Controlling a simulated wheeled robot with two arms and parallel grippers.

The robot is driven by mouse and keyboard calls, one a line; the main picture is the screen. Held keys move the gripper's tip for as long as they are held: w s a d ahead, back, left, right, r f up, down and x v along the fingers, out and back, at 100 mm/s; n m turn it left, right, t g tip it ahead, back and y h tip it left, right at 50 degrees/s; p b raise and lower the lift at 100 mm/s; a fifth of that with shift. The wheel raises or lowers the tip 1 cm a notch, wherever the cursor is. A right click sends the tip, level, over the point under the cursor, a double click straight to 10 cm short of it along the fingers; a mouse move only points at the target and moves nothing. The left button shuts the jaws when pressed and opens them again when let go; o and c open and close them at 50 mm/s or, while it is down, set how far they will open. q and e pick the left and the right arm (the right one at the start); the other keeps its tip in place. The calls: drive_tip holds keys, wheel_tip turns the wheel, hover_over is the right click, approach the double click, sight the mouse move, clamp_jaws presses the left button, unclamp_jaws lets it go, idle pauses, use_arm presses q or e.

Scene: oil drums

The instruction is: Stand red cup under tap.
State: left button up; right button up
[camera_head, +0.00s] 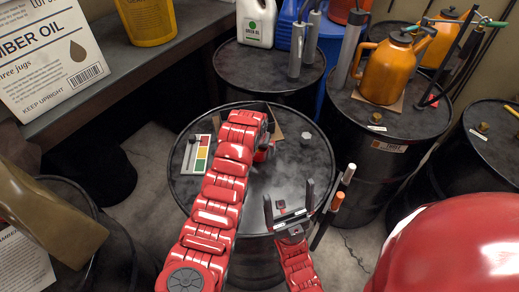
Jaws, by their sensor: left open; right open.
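My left gripper (269,138) is over the middle drum (225,122), at the far end of my raised red arm. It is open, but its fingers are dark and mostly hidden by the wrist. A small red shape (263,154) shows beside it, partly behind the arm; I cannot tell whether it is the red cup or part of the gripper. My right gripper (289,190) is open and empty over the near side of the same drum, its two dark fingers pointing away. No tap can be clearly made out.
A colour card (202,153) lies on the middle drum, left of my arm. A small grey cap (306,138) is on its right. An orange jug (393,68) stands on the drum behind right. A shelf (150,70) is at left.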

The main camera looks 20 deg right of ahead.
use_arm(q)
drive_tip(key=shift+f, duration=0.1)
drive_tip(key=c, duration=1.2)
